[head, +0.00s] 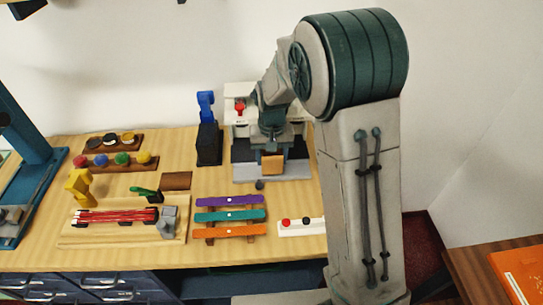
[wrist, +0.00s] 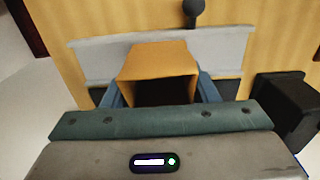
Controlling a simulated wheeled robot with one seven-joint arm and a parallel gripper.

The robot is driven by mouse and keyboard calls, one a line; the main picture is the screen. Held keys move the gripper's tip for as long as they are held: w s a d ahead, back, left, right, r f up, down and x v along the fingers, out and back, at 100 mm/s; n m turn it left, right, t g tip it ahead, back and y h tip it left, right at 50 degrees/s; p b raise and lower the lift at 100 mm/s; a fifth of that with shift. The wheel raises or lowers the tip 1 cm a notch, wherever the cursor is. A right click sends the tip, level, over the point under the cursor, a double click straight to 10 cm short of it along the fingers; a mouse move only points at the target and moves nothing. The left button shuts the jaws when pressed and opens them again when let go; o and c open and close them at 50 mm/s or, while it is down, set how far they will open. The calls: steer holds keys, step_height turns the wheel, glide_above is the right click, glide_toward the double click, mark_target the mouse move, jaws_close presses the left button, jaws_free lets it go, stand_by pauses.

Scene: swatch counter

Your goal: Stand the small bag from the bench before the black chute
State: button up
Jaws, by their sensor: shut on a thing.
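The small bag (head: 272,164) is tan-orange with a dark open mouth. In the wrist view the bag (wrist: 158,62) sits between the blue fingers of my gripper (wrist: 158,92), which is shut on it. Its mouth faces the wrist camera. In the head view my gripper (head: 271,152) points down with the bag over a grey plate (head: 290,176). I cannot tell whether the bag touches the plate. A black upright block (head: 209,146), possibly the chute, stands left of the bag; a black box also shows at right in the wrist view (wrist: 278,100).
A blue piece (head: 206,104) stands above the black block. A white unit (head: 238,92) with a red part is behind my arm. Colored bars (head: 230,215), a white button strip (head: 300,225) and a board with red strands (head: 115,216) occupy the bench front. A dark knob (head: 259,184) is near the plate.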

steer(key=shift+f+b, duration=0.5)
steer(key=shift+f, duration=0.15)
stand_by(0.8)
steer(key=o, duration=1)
steer(key=shift+r, duration=0.15)
step_height(320, 180, up, 14)
steer(key=shift+f+b, duration=0.2)
steer(key=shift+b, duration=0.1)
steer(key=s+d+t, duration=0.1)
steer(key=s+d, duration=0.2)
steer(key=s, duration=0.4)
steer(key=s+d+t, duration=0.1)
steer(key=s+d, duration=0.3)
steer(key=s, duration=0.3)
steer(key=s+d+t, duration=0.1)
steer(key=s+d, duration=0.2)
steer(key=s, duration=0.5)
steer(key=shift+d+f, duration=0.15)
steer(key=shift+f, duration=0.2)
